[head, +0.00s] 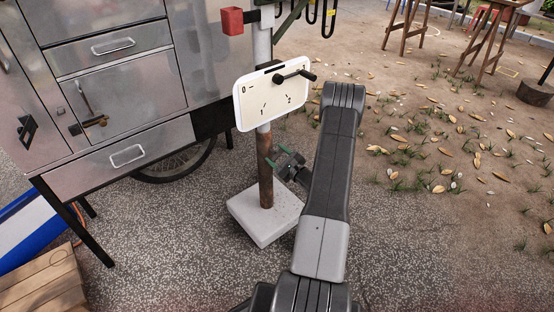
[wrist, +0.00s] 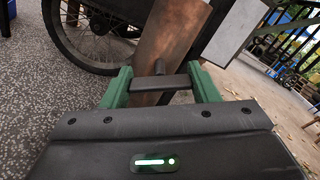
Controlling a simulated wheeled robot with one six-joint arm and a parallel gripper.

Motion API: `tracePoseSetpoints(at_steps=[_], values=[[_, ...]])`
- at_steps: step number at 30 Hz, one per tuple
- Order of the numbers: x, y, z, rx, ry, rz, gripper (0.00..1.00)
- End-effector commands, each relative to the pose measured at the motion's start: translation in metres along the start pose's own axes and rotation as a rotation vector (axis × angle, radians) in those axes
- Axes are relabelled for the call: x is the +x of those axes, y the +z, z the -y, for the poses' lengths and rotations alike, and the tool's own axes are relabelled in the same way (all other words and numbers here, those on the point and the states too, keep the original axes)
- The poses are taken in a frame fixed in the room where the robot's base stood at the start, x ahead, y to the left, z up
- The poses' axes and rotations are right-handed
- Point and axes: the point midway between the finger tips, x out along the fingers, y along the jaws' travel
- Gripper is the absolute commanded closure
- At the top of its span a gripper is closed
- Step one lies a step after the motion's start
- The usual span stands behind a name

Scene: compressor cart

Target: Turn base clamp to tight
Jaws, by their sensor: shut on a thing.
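A rusty brown pole (head: 265,170) stands upright on a pale square block (head: 266,218) in the head view. It carries a white plate (head: 265,92) marked 0 to 3, with a black lever (head: 294,76) pointing toward the 3. My gripper (head: 284,164) is at the right side of the pole, below the plate. In the wrist view, its green fingers are shut on the ends of a dark crossbar (wrist: 160,83), apparently the base clamp handle. A short stem joins the crossbar to the pole (wrist: 172,40). In the head view my gripper hides most of this handle.
A metal cart (head: 110,80) with drawers and a wheel (head: 178,160) stands left of and behind the pole. A red box (head: 232,21) is fixed near the pole's top. A wooden crate (head: 42,284) lies front left. Wooden trestles (head: 490,40) stand far right; the ground right is open.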

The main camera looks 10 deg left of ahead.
Motion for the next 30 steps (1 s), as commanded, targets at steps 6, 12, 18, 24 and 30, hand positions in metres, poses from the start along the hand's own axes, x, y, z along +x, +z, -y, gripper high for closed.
tracePoseSetpoints(at_steps=[6, 12, 18, 24, 30], values=[[-0.0003, -0.0021, -0.0014, 0.197, 0.001, -0.002, 0.68], [-0.0003, -0.0015, -0.0011, 0.35, 0.001, -0.003, 0.68], [-0.0004, -0.0012, -0.0008, 0.458, 0.0, -0.003, 0.68], [-0.0004, -0.001, -0.0008, 0.519, 0.0, -0.003, 0.68], [-0.0005, -0.001, -0.0008, 0.54, 0.0, -0.004, 0.68]])
